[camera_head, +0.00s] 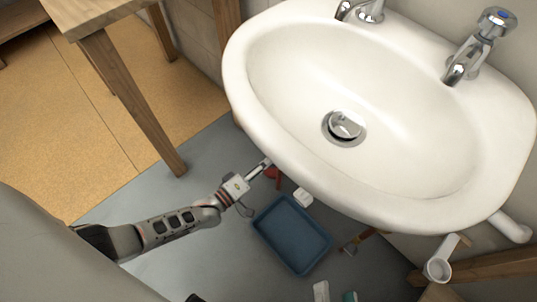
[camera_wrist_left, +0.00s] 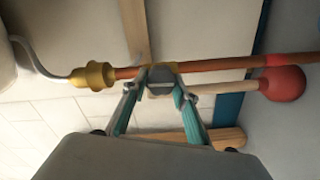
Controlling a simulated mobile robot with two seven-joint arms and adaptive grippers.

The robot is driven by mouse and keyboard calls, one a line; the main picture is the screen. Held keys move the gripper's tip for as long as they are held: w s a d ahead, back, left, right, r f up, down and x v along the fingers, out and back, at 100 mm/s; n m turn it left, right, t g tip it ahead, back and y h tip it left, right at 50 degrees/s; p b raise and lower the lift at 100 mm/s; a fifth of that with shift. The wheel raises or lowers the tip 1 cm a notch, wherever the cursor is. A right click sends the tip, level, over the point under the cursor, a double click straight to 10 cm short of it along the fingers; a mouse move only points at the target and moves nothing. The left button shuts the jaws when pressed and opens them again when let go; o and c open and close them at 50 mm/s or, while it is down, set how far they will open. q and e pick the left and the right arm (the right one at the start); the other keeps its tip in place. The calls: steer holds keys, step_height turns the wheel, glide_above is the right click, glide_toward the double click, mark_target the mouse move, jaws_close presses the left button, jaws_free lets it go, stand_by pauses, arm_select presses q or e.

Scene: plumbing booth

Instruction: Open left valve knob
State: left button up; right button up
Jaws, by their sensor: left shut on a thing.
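In the left wrist view, a grey valve knob (camera_wrist_left: 160,78) sits on a brass fitting along a copper-coloured pipe (camera_wrist_left: 220,68). My left gripper (camera_wrist_left: 160,93) has its two teal-grey fingers on either side of the knob, shut on it. How far the knob is turned cannot be told. In the head view, my left arm comes in from the left and its gripper (camera_head: 262,167) reaches the near rim of the sink (camera_head: 300,180); the knob is hidden under the basin. A dark piece at the bottom edge may be my right gripper (camera_head: 195,298); its fingers cannot be made out.
A brass fitting (camera_wrist_left: 93,76) with a hose is at the left. A blue tray (camera_head: 290,235) lies on the floor, with small items around it. A wooden table (camera_head: 95,15) stands at upper left.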

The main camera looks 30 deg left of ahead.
arm_select(q)
steer(key=o, duration=1.1)
steer(key=v, duration=1.2)
steer(key=shift+r, duration=0.1)
